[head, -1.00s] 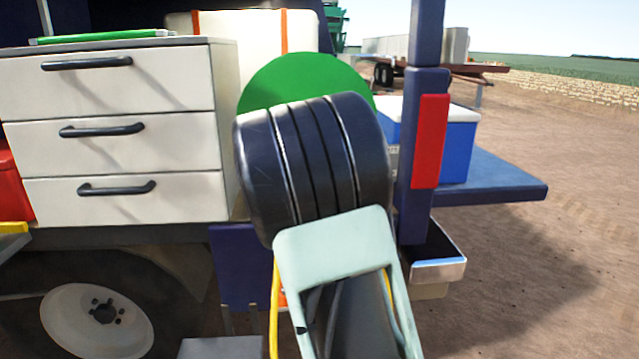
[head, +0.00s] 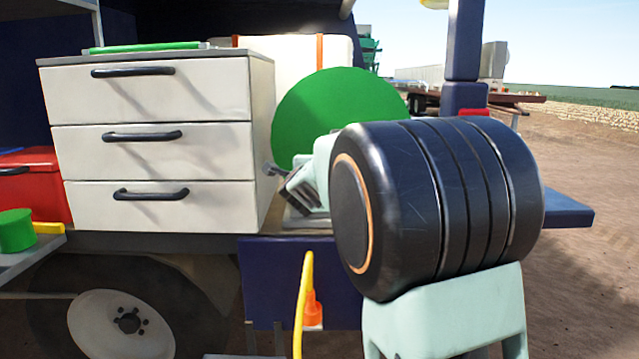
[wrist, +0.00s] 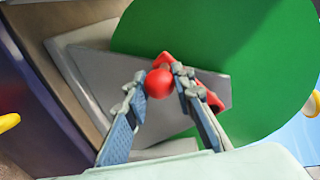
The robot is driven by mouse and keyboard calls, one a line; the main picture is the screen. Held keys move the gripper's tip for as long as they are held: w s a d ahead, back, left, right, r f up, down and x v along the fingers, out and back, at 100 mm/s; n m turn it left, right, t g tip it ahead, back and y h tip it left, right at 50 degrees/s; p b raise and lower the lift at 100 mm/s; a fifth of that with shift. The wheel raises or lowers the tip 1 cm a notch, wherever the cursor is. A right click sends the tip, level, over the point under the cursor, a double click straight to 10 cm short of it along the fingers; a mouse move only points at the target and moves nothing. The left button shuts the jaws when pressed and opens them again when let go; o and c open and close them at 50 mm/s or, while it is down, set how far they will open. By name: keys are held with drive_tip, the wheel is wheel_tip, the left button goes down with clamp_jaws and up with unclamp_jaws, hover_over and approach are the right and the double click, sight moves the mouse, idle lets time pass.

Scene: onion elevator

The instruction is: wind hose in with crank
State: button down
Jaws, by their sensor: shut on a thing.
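The green reel disc (head: 335,112) stands on the truck bed right of the drawers, and it fills much of the wrist view (wrist: 245,50). My gripper (wrist: 158,78) is shut on the red ball knob (wrist: 159,84) of the crank, in front of the disc. The red crank arm (wrist: 212,101) shows partly behind the right finger. In the head view my gripper (head: 277,178) is at the disc's lower left, and the crank is hidden there. The yellow hose (head: 301,300) hangs below the bed edge, beside an orange fitting (head: 313,310).
A white drawer cabinet (head: 150,150) stands left of the disc. A red box (head: 38,185) and a green cylinder (head: 16,230) are farther left. My arm covers the right middle. A dark blue post (head: 465,45) rises behind it. Open dirt ground lies at right.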

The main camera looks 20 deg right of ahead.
drive_tip(key=r+m, duration=0.1)
drive_tip(key=a+r+m, duration=0.1)
drive_tip(key=r+m+y+b, duration=0.1)
drive_tip(key=shift+w+a+r+m, duration=0.2)
drive_tip(key=shift+a+r+m, duration=0.1)
drive_tip(key=shift+m, duration=0.1)
drive_tip(key=shift+r+m+t+y+b, duration=0.3)
drive_tip(key=shift+r+m, duration=0.9)
drive_tip(key=shift+r, duration=0.05)
drive_tip(key=c, duration=1.6)
unclamp_jaws()
drive_tip(key=shift+v, duration=3.75)
